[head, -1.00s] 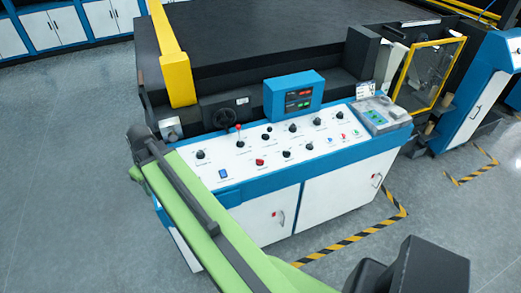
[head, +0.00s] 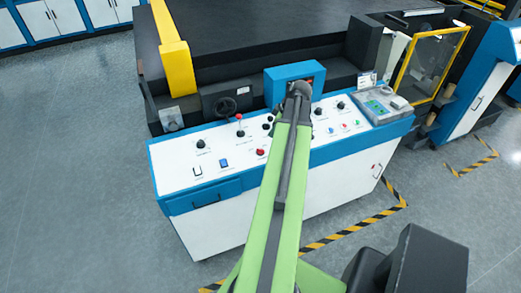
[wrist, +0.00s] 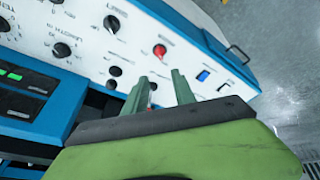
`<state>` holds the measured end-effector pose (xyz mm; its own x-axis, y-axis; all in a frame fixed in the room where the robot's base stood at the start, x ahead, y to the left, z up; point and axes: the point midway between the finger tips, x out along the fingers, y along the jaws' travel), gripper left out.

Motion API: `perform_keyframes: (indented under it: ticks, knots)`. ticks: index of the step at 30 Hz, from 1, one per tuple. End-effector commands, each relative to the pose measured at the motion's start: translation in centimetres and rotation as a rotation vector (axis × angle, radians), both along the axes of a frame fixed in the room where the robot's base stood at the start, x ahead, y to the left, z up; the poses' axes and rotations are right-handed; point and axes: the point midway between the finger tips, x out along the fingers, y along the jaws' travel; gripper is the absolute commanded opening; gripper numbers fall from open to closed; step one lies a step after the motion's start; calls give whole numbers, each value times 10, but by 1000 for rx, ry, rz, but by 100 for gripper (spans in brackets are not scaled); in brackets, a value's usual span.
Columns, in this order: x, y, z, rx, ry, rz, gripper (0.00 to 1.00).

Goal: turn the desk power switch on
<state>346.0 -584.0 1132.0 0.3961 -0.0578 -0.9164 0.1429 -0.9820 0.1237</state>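The control desk (head: 228,190) has a white sloped panel with a blue edge. Near its left end are a blue rocker switch (head: 224,163) and, farther left, a white switch with a dark outline (head: 197,171). The labels are too small to read, so I cannot tell which is the power switch, or whether it is on. The wrist view shows the blue switch (wrist: 203,76) and the white one (wrist: 224,87) right of my gripper (wrist: 159,82). My gripper's two fingers are apart with nothing visibly held. In the head view my arm hides the gripper.
A red button (wrist: 160,51), black knobs (wrist: 61,50) and a red-topped lever (head: 239,118) stand up from the panel. A yellow post (head: 177,70) stands back left. Floor at left is clear.

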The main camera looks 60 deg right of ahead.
Motion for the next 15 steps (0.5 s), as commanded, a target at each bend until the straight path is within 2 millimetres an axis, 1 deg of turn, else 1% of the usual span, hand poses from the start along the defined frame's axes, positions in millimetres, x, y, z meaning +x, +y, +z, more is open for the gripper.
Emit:
perform_keyframes:
  ticks: [5,8,15]
  knots:
    - [7,-1,-22,0,0,1,32]
    - [14,-2,-41,0,0,1,32]
    - [35,-5,-91,-1,1,1,32]
